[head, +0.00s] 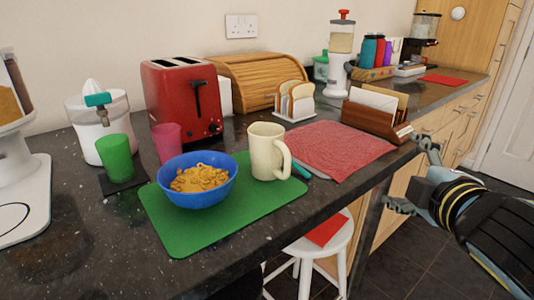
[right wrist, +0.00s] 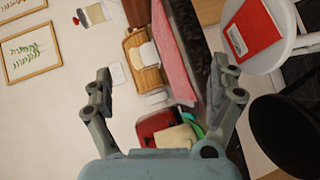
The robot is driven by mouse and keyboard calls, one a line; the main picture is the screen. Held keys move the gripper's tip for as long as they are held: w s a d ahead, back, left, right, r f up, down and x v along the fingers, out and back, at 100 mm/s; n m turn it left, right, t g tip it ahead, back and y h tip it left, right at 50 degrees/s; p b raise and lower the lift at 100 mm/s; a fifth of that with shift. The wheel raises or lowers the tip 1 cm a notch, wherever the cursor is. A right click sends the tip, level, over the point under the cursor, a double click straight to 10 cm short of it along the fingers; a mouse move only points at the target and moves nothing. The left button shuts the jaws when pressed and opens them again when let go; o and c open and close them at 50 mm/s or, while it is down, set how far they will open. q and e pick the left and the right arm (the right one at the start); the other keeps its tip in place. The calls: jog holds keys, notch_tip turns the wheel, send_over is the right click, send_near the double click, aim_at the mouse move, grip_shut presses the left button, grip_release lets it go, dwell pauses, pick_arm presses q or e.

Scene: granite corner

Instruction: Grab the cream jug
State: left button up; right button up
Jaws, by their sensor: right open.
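The cream jug (head: 265,153) stands upright at the back right of the green mat (head: 180,238), its handle toward the right. A blue bowl (head: 205,192) of cereal rings is beside it on the left. My right gripper (head: 413,175) is open and empty, off the counter's front edge, well to the right of the jug and apart from it. In the right wrist view the open fingers (right wrist: 164,72) are spread, and a cream shape that looks like the jug (right wrist: 175,138) shows low between them, partly hidden by the gripper body. My left gripper is not in view.
A red cloth (head: 325,150) lies right of the jug, with a wooden letter holder (head: 375,118) beyond. A toast rack (head: 295,102) and red toaster (head: 182,98) stand behind. A green cup (head: 115,158) is at left. A white stool (head: 320,243) is below the counter edge.

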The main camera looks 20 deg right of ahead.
jog(key=w+a+r+n+t+y, duration=0.35)
jog(key=w+r+n+t, duration=0.2)
jog(key=n, duration=0.45)
jog(key=n+g+y, duration=0.5)
jog(key=n+y, duration=0.7)
jog(key=n, duration=0.9)
send_near(282, 135)
jog(key=shift+t+x, duration=0.25)
jog(key=shift+x, duration=0.55)
jog(key=x, duration=0.2)
jog(key=p+x, duration=0.1)
jog(key=x, duration=0.1)
jog(key=shift+w+a+f, duration=0.25)
jog(key=shift+w+a, duration=0.05)
jog(key=shift+a, duration=0.05)
jog(key=p+x, duration=0.1)
jog(key=x, duration=0.4)
jog(key=shift+w+a, duration=0.2)
jog(key=shift+w, duration=0.05)
jog(key=shift+c, duration=0.3)
jog(key=c, duration=1.5)
jog(key=shift+r+p, duration=0.1)
jog(key=shift+p, duration=0.2)
